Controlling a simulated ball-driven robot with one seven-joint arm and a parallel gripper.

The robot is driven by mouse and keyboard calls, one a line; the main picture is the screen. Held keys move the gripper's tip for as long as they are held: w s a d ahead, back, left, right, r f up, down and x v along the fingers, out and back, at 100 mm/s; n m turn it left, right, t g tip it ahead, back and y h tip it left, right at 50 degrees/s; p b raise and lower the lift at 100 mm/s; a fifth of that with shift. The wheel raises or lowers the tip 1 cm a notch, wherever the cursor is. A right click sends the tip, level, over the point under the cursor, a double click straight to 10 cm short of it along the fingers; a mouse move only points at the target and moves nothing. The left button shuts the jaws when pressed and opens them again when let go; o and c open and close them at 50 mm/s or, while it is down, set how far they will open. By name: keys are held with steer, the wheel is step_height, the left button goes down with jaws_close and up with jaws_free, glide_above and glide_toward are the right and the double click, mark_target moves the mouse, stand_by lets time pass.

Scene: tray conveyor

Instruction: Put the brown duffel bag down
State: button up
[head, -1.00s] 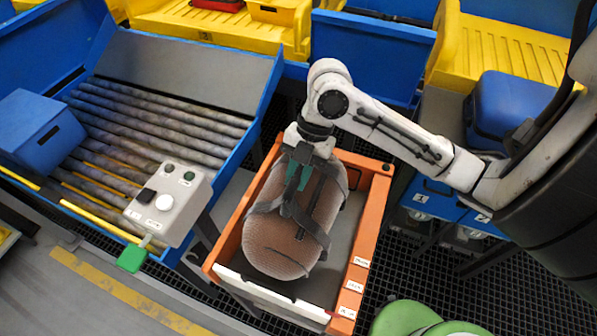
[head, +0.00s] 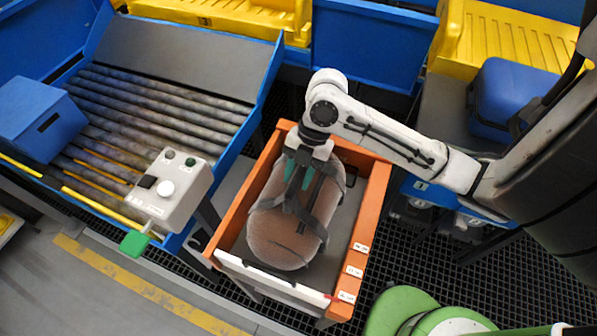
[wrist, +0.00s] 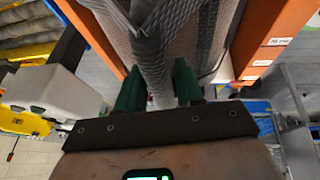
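The brown duffel bag (head: 285,235) lies lengthwise inside an orange tray (head: 367,235), with dark straps across it. My gripper (head: 298,180) is at the bag's far end, pointing down, with its green fingers at the strap. In the wrist view the two green fingers of my gripper (wrist: 160,88) stand on either side of a grey strap (wrist: 153,60) of the bag. The fingers look closed in on the strap. Whether the bag's underside touches the tray floor is hidden.
A roller conveyor (head: 150,110) with a blue bin (head: 38,118) is at the left. A grey control box (head: 170,190) with buttons stands beside the tray. A blue suitcase (head: 510,95) sits at the right. Yellow chutes (head: 510,40) line the back.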

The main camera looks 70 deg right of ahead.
steer(key=shift+o, duration=0.7)
steer(key=v, duration=1.2)
steer(key=shift+s, duration=0.1)
